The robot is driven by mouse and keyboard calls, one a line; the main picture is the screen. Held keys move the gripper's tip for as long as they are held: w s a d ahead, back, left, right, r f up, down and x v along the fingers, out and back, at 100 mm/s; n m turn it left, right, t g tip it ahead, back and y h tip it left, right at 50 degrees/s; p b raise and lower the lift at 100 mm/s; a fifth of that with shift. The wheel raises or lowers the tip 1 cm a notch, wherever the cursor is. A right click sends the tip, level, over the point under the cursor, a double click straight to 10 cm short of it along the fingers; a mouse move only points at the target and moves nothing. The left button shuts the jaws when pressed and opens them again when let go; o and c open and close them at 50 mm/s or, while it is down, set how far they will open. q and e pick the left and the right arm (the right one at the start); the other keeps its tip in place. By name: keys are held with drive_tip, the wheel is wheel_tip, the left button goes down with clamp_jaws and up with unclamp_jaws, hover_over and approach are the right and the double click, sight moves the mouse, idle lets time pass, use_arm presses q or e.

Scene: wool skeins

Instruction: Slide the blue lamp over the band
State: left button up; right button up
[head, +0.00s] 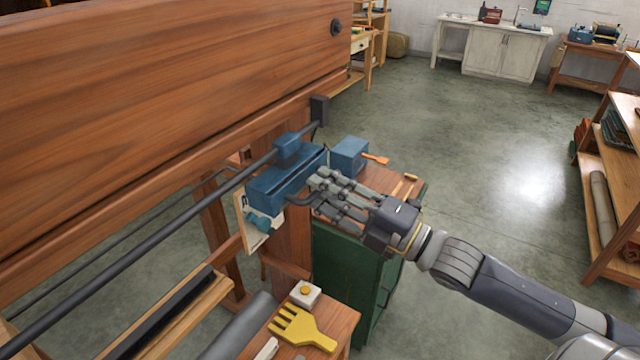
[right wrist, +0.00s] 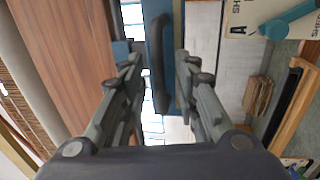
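The blue lamp (head: 272,186) hangs from a dark rail (head: 150,252) by a blue slider block, near the rail's far end. Its blue body and dark curved handle also show in the right wrist view (right wrist: 157,60). My right gripper (head: 318,186) is at the lamp's right side. In the right wrist view its two fingers (right wrist: 158,75) stand apart, one on each side of the handle, with gaps visible. I cannot make out for certain which thing is the band. My left gripper is not in view.
A dark end block (head: 319,108) sits at the rail's far end. A large wooden beam (head: 150,100) runs behind the rail. A green cabinet (head: 345,265) stands below my right gripper. A small bench (head: 335,325) holds a yellow comb (head: 302,328).

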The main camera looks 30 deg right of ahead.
drive_tip(key=shift+w+a+r, duration=0.15)
drive_tip(key=shift+w+a, duration=0.2)
drive_tip(key=shift+w, duration=0.2)
clamp_jaws()
drive_tip(key=shift+a, duration=0.15)
